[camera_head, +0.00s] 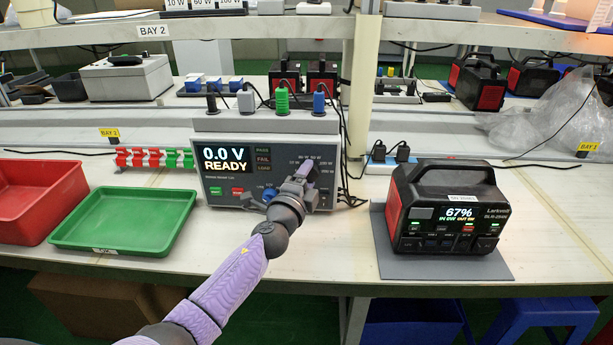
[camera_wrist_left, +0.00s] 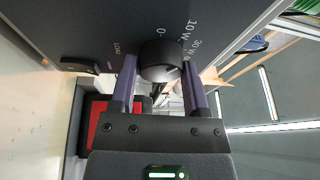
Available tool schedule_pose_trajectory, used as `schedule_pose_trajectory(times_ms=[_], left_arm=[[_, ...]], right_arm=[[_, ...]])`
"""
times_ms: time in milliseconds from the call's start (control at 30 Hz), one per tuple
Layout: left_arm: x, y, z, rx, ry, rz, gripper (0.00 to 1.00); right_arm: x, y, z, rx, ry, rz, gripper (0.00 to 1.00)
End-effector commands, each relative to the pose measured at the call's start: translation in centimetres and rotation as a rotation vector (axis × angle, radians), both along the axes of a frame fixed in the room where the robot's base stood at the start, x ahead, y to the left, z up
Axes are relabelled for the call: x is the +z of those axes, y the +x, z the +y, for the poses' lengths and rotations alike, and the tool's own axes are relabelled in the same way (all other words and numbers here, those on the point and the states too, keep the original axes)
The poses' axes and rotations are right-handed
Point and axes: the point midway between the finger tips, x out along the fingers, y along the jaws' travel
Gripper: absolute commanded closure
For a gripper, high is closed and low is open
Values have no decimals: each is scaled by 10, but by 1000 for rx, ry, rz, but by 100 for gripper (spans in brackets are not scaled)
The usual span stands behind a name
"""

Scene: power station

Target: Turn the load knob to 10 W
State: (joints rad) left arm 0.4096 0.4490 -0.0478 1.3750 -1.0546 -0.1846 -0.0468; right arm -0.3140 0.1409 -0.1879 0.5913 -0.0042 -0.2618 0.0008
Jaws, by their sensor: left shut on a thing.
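The tester (camera_head: 268,190) stands on the bench, its screen (camera_head: 225,159) reading "0.0 V READY". Its round black load knob (camera_wrist_left: 160,60) shows in the left wrist view, with printed marks 0, 10 W and 30 W around it and the word LOAD nearby. I cannot make out which mark the knob points to. My left gripper (camera_head: 306,174) is at the right part of the tester's front panel and hides the knob in the head view. In the left wrist view, its two purple fingers (camera_wrist_left: 160,78) are closed on either side of the knob. My right gripper is not in view.
A black and red power station (camera_head: 445,205), its screen at 67%, sits on a grey mat right of the tester. Green (camera_head: 125,220) and red (camera_head: 30,200) trays lie to the left. Several plugs and cables are on top of the tester. A post (camera_head: 364,90) stands behind.

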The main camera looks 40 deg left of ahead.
Motion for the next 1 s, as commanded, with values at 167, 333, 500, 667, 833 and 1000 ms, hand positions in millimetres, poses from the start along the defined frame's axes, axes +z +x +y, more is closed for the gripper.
schedule_pose_trajectory(times_ms=[167,333,500,667,833,1000], left_arm=[[-1,0,0,-1,0,1,99],[-1,0,0,-1,0,1,17],[0,0,0,-1,-1,1,5],[0,-1,0,0,-1,0,5],[-1,-19,-5,-1,-2,1,5],[-5,-60,-15,-2,-2,2,5]], right_arm=[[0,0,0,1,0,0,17],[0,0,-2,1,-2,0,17],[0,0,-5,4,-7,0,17],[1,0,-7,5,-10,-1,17],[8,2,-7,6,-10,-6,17],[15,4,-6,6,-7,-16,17]])
